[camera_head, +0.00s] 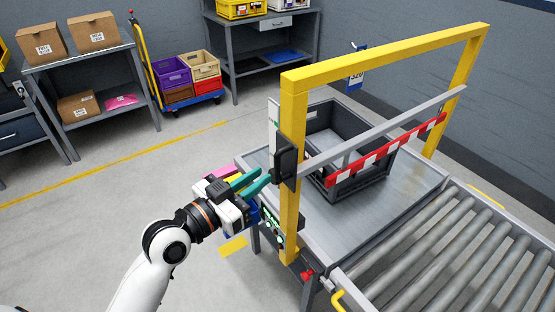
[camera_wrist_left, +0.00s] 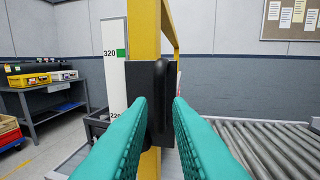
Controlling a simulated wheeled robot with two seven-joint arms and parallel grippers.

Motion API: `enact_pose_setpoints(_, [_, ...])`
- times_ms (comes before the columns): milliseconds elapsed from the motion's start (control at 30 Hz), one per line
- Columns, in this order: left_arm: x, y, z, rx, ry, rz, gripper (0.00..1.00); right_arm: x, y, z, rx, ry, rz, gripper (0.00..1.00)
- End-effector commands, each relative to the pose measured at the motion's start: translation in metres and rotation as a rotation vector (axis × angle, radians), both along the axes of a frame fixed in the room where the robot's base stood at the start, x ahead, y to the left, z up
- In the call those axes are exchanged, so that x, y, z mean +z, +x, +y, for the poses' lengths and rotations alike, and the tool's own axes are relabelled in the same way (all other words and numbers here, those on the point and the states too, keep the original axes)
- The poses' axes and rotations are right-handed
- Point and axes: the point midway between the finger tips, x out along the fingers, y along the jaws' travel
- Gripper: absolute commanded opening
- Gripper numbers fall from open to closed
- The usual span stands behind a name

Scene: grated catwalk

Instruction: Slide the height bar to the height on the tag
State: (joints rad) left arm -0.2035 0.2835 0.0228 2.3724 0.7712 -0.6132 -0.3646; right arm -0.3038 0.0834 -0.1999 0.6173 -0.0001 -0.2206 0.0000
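The height bar (camera_head: 390,125) is a grey rail with a red-and-white striped strip below it, crossing a yellow gantry (camera_head: 380,52) above a grey crate. Its black slider handle (camera_head: 286,158) is on the left post; it also shows in the left wrist view (camera_wrist_left: 160,78). My left gripper (camera_head: 268,182) has teal fingers, spread apart, with tips close to the handle; contact cannot be told. A white scale (camera_wrist_left: 114,70) behind the post reads 320 beside a green mark, with a lower, partly hidden number. A blue-and-white tag (camera_head: 356,68) seems to read 320. My right gripper is out of view.
The grey crate (camera_head: 372,188) stands on a metal table under the bar. A roller conveyor (camera_head: 450,250) adjoins at the right. A red button (camera_head: 307,275) is near the post's foot. Shelves and a cart (camera_head: 205,103) stand behind; the floor at left is clear.

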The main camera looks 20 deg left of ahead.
Motion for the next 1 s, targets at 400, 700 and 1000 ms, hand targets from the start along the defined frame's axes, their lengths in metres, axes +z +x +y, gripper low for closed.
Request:
enact_pose_setpoints(400, [0.002, 0.053, -0.027, 0.000, 0.000, -0.001, 0.18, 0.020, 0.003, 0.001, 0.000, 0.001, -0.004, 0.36])
enact_pose_setpoints(700, [0.000, 0.056, -0.029, 0.000, 0.002, 0.000, 0.18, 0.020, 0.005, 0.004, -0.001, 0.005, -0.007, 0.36])
enact_pose_setpoints(1000, [0.000, 0.056, -0.028, -0.001, 0.001, 0.000, 0.00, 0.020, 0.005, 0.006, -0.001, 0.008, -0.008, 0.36])
